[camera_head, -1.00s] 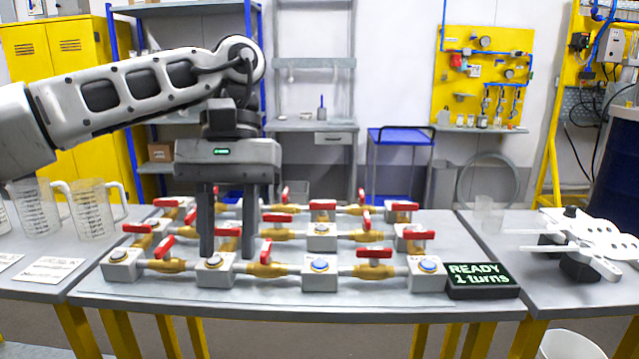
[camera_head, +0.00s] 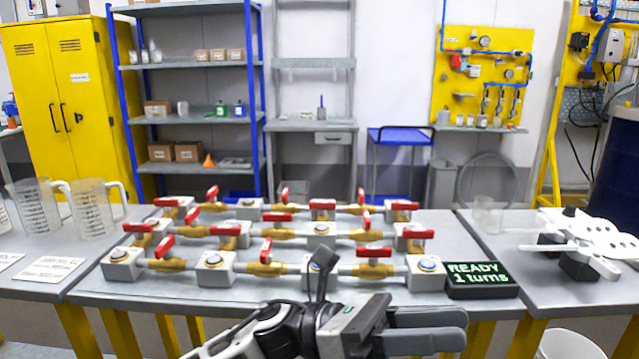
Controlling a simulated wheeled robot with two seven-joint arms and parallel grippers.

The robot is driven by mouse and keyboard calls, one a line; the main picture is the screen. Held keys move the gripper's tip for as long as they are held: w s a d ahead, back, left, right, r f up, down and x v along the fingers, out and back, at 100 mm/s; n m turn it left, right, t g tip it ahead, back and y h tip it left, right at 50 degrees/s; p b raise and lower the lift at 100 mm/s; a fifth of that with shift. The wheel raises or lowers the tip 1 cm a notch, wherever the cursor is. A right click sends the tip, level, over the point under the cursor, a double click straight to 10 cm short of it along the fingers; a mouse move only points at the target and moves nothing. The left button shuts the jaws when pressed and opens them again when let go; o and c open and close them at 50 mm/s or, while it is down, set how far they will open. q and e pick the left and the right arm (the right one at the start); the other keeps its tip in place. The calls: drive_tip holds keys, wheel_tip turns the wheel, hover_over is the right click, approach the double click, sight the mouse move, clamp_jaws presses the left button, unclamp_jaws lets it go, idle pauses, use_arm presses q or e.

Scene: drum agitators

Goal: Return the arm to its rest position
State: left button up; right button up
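My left arm enters from the bottom of the view. Its dark grey gripper (camera_head: 462,331) lies in front of the table's near edge, low in the view, with both fingers pointing right. The fingers overlap in this view, so I cannot tell whether there is a gap between them. No object shows at the fingertips. My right arm and gripper are not in view. The rows of pipes with red-handled valves (camera_head: 374,252) stand on the grey table (camera_head: 130,290), apart from the gripper. The arm hides part of one front-row button block (camera_head: 313,270).
A black display (camera_head: 482,280) reads "READY 1 turns" at the table's right. Clear measuring jugs (camera_head: 92,208) stand on the left table. White paddle-like parts (camera_head: 590,235) lie on the right table. A white bin (camera_head: 570,345) stands at lower right.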

use_arm(q)
drive_tip(key=w+a+f+m+t+y, duration=0.5)
drive_tip(key=f+m+t, duration=0.3)
drive_tip(key=m+t, duration=0.7)
drive_tip(key=w+a+f+m+t+y, duration=0.35)
drive_tip(key=a+f+m+t, duration=0.55)
drive_tip(key=m, duration=0.9)
drive_tip(key=s+a+f+n+g+y, duration=0.2)
drive_tip(key=s+a+f+n+y, duration=0.2)
drive_tip(key=f, duration=0.5)
drive_tip(key=s+a+f+n+g+y, duration=0.3)
drive_tip(key=s+a+f+n+y, duration=0.2)
drive_tip(key=s+a+f+n, duration=0.2)
drive_tip(key=s+f+n, duration=0.1)
drive_tip(key=s+n, duration=0.1)
drive_tip(key=s, duration=0.1)
drive_tip(key=shift+s+a+f, duration=0.25)
drive_tip(key=shift+a+f, duration=0.1)
